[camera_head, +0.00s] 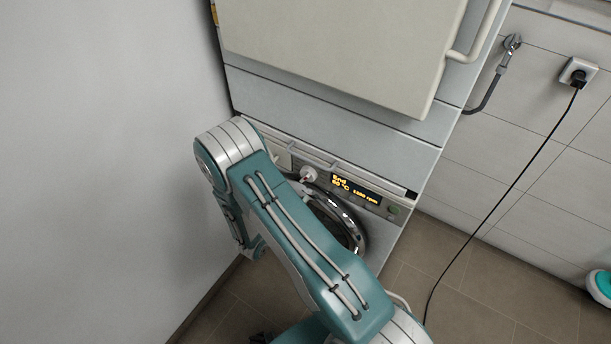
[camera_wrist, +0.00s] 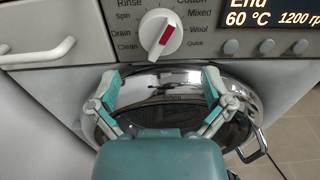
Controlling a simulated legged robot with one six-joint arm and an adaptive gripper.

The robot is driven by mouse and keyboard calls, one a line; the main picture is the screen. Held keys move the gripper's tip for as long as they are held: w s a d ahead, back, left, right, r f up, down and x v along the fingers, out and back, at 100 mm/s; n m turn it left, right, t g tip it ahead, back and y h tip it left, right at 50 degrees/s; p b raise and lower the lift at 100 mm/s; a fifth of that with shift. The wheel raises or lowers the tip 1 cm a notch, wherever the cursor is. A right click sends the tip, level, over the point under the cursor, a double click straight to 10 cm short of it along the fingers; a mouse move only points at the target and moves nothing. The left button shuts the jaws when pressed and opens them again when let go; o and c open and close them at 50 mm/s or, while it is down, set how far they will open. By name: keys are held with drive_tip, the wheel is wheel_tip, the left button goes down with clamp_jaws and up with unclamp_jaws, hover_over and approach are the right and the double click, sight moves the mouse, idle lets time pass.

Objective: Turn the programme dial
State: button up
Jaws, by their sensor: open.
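The programme dial (camera_wrist: 161,34) is a white knob with a red pointer mark, on the washer's control panel in the wrist view. Its red mark tilts to the upper right, with printed programme names around it. In the head view the dial (camera_head: 308,174) shows small, beside my arm. My gripper (camera_wrist: 162,82) is open and empty in the wrist view, its two teal fingers spread apart. In the picture the fingertips lie below the dial, in front of the chrome door ring, one to each side. They do not appear to touch the dial. My gripper is hidden in the head view.
A lit display (camera_head: 356,190) and round buttons (camera_wrist: 267,47) are right of the dial. A drawer handle (camera_wrist: 38,54) is at left. The chrome round door (camera_wrist: 180,80) lies below. A wall (camera_head: 90,150) stands close at left.

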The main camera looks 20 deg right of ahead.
sight(303, 180)
drive_tip(key=x, duration=0.6)
drive_tip(key=shift+w+d, duration=0.15)
drive_tip(key=shift+d, duration=0.1)
drive_tip(key=c, duration=1)
